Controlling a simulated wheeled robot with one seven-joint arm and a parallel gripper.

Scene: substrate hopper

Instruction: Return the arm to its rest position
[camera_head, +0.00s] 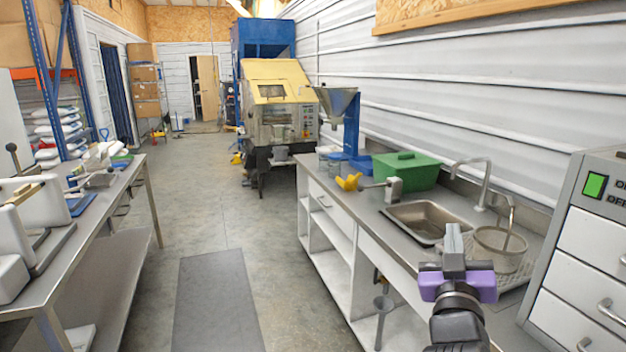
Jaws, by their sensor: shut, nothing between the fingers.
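My gripper (453,243) shows at the lower right, on the end of my dark arm with a purple band around its wrist. It is raised in front of the sink counter (370,220). Its fingers are together with nothing between them. The fingertips overlap the area between the sink (418,220) and a round grey basket (499,250) in the picture. I cannot tell the exact gap between the gripper and the counter. The lower part of my arm is cut off by the bottom edge.
A green box (406,170), a yellow scoop (349,182) and a tap (484,185) stand on the counter. A cabinet with drawers (585,260) is close on the right. A steel table (95,215) stands left. The floor aisle with a grey mat (214,300) is clear.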

